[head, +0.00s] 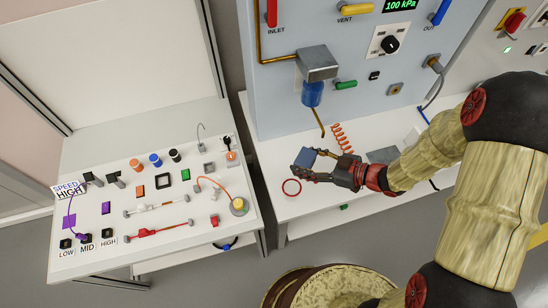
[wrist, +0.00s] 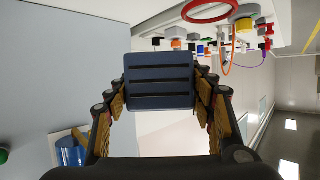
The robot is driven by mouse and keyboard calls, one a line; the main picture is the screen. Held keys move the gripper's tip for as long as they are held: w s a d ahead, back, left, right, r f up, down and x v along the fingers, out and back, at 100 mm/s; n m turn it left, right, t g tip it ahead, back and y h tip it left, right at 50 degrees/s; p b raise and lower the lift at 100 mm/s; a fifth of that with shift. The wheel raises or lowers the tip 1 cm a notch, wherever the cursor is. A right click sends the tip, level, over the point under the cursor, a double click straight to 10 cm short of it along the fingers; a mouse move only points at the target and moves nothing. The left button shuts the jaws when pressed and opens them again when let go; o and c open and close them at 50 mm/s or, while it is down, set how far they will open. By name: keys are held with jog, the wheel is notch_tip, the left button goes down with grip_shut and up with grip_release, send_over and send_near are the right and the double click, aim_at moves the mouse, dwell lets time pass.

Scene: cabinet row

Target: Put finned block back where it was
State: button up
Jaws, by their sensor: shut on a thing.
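The finned block (head: 305,158) is a dark blue block in my gripper (head: 322,164), held above the white shelf of the blue-grey panel cabinet in the head view. In the wrist view the finned block (wrist: 160,82) shows a face with several dark parallel slots. My gripper's fingers (wrist: 160,100) are shut on it from both sides. The block's underside and any contact with the shelf are hard to tell.
The shelf (head: 300,208) has an orange coil (head: 342,137) and a grey flat piece (head: 382,155). Above hangs a metal box (head: 317,63) with a blue bottle (head: 312,94) and brass spout. Left stands a white table (head: 85,255) with several switches, knobs and cables.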

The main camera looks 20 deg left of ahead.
jog(key=w+a+f+b, duration=0.2)
jog(key=w+a+f, duration=0.1)
jog(key=a, duration=0.3)
jog(key=b, duration=0.2)
send_over(279, 163)
jog(key=f, duration=0.5)
jog(key=shift+d+f, duration=0.15)
jog(key=shift+d, duration=0.1)
jog(key=shift+a+f+b, duration=0.2)
jog(key=shift+f+b, duration=0.1)
jog(key=shift+b, duration=0.05)
notch_tip(279, 163, down, 3)
jog(key=shift+w+a+f+b, duration=0.1)
jog(key=shift+b, duration=0.9)
jog(key=o, duration=1.2)
